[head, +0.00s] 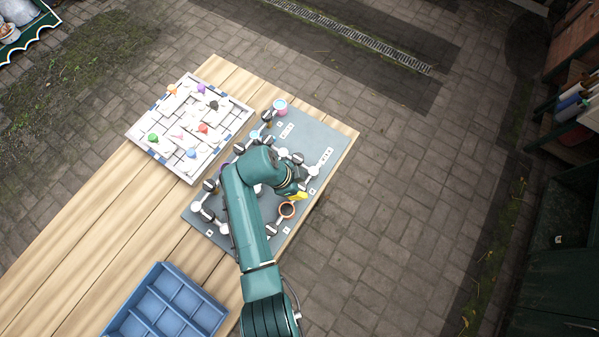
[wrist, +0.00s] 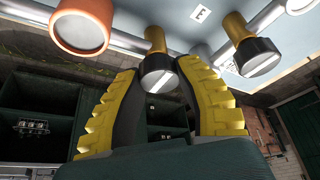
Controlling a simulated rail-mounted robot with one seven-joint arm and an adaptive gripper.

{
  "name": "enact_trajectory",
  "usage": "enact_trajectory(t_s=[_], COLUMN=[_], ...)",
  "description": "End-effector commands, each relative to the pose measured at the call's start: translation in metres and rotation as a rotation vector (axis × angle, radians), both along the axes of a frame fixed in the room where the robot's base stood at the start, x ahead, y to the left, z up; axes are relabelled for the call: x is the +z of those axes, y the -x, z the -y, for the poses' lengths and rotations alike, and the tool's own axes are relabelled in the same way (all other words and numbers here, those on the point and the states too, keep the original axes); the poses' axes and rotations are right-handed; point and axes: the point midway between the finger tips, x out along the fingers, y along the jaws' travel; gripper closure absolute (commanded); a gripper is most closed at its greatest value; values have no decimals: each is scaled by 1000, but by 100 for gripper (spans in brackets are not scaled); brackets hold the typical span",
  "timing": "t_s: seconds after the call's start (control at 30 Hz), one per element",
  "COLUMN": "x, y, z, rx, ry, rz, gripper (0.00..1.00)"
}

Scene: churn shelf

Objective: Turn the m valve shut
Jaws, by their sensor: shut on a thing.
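The grey pipe board (head: 315,128) lies on the wooden table and carries white pipes with several dark round valve knobs. My gripper (wrist: 160,75) has yellow fingers with dark pads. In the wrist view they are shut on a valve knob (wrist: 158,80) with a dark rim, a pale bar across its face and a yellow stem. A second similar knob (wrist: 258,58) is to the right of the fingers. The small label (wrist: 200,13) is too small to read, so I cannot tell which letter the held valve bears. In the head view my arm hides this knob.
A pink and blue cup (head: 280,106) is at the board's far end. A white maze board (head: 163,117) with coloured pegs and a blue compartment tray (head: 150,322) share the table.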

Motion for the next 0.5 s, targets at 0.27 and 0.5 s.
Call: enact_trajectory(t_s=[0.27, 0.5], x=[-3, -1], y=[2, 1], z=[1, 0], rx=[0, 1], ry=[1, 0], rz=[-4, -2], gripper=[39, 34])
